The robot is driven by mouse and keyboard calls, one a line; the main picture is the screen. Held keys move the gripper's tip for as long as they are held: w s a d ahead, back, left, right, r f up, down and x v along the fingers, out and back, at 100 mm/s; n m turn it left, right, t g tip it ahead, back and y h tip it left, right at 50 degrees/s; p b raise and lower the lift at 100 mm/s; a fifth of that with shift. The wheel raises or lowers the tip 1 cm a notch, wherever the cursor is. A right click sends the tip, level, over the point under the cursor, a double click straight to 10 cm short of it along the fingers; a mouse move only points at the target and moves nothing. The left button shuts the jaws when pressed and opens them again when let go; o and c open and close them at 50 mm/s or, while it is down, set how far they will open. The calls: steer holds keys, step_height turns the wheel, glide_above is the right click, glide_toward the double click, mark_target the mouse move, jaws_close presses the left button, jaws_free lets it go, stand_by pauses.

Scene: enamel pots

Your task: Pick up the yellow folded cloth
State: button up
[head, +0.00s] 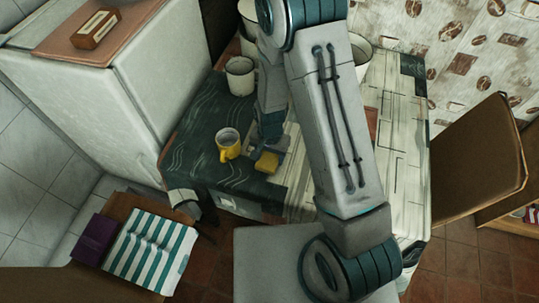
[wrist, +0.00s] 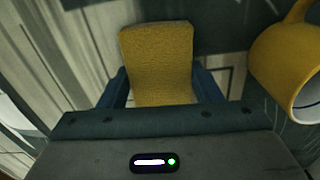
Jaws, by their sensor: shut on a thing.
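The yellow folded cloth (head: 266,163) is at the front part of the patterned table, just right of a yellow mug. In the wrist view the cloth (wrist: 158,62) sits between the two blue fingers of my gripper (wrist: 160,90), which is shut on it. My gripper (head: 270,152) also shows in the head view, reaching down to the cloth. I cannot tell whether the cloth touches the table top. The yellow mug (head: 228,143) stands upright close by; in the wrist view the mug (wrist: 288,68) is at the right edge, apart from the fingers.
The table (head: 195,135) also bears a white enamel mug (head: 240,76) farther back. A white fridge (head: 140,85) stands at the left. A chair (head: 485,160) is at the right. A striped cloth (head: 150,250) and a purple book (head: 95,239) lie at the lower left.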

mark_target(271, 155)
steer(key=shift+r, duration=0.5)
steer(key=r, duration=0.3)
steer(key=shift+w+d+r+b, duration=0.1)
steer(key=shift+w+d+b, duration=0.1)
steer(key=shift+b, duration=0.2)
steer(key=w+d+r+b, duration=0.1)
steer(key=w+d+r, duration=0.5)
steer(key=d, duration=0.3)
steer(key=shift+w+r+b, duration=0.35)
